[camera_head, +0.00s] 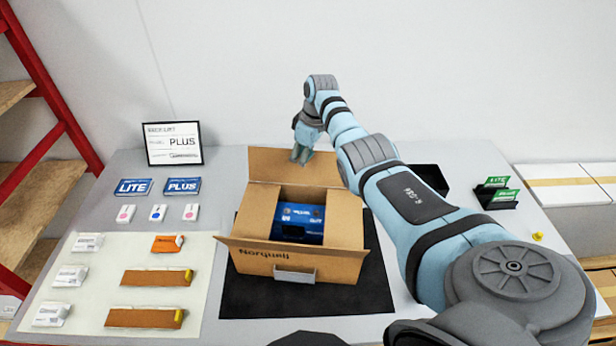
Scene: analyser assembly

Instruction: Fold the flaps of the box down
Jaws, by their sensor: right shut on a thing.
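An open brown cardboard box (345,262) stands on a black mat (375,290) in the middle of the table. Its back flap (268,163) stands up at the far side, and its front flap (255,251) sticks outward toward me. The left side panel (258,212) and right side panel (345,217) flank the opening; their exact fold is hard to tell. A blue package (300,213) with a dark part in front lies inside. My right gripper (300,157) is shut on the back flap near its top edge; its fingertips are small in view. My left gripper is not in view.
A framed PLUS sign (174,144), LITE and PLUS cards (133,187) and several small parts lie on the left. A pale mat (90,300) holds brown strips (157,277). A black holder (496,196) with green cards stands right. My right arm crosses above the table's right side.

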